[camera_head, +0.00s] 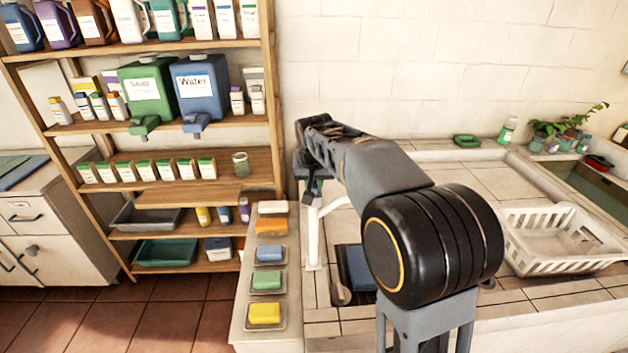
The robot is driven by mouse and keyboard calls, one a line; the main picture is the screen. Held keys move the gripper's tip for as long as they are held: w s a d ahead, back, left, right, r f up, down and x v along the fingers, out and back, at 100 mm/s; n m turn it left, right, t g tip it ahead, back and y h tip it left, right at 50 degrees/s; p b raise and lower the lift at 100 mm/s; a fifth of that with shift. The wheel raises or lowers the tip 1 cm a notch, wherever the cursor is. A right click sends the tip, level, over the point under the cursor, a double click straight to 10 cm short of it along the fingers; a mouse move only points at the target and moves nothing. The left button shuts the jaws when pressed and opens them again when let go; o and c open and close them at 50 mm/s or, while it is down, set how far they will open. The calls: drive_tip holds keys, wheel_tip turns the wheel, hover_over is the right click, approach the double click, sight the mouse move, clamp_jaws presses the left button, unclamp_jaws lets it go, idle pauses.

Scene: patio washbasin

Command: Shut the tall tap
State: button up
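The tall tap (313,238) is a white upright post at the left end of the tiled counter, with a pale branch running to the right near its top. My arm reaches across the picture and covers much of the area around it. My gripper (313,186) is a small dark shape at the top of the tap, under the far end of my arm. I cannot tell whether it touches the tap, or whether its fingers are open or shut. The tap's handle cannot be made out, and no water flow can be made out.
A dark blue basin (358,266) lies right of the tap, partly behind my arm. Soap dishes with coloured bars line the ledge (240,325) on the left. A wooden shelf (160,128) with bottles and canisters stands further left. A white basket (520,262) sits on the right counter.

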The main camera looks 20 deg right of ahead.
drive_tip(key=o, duration=0.4)
drive_tip(key=shift+c, duration=0.2)
drive_tip(key=v, duration=1.4)
drive_tip(key=shift+b, duration=0.35)
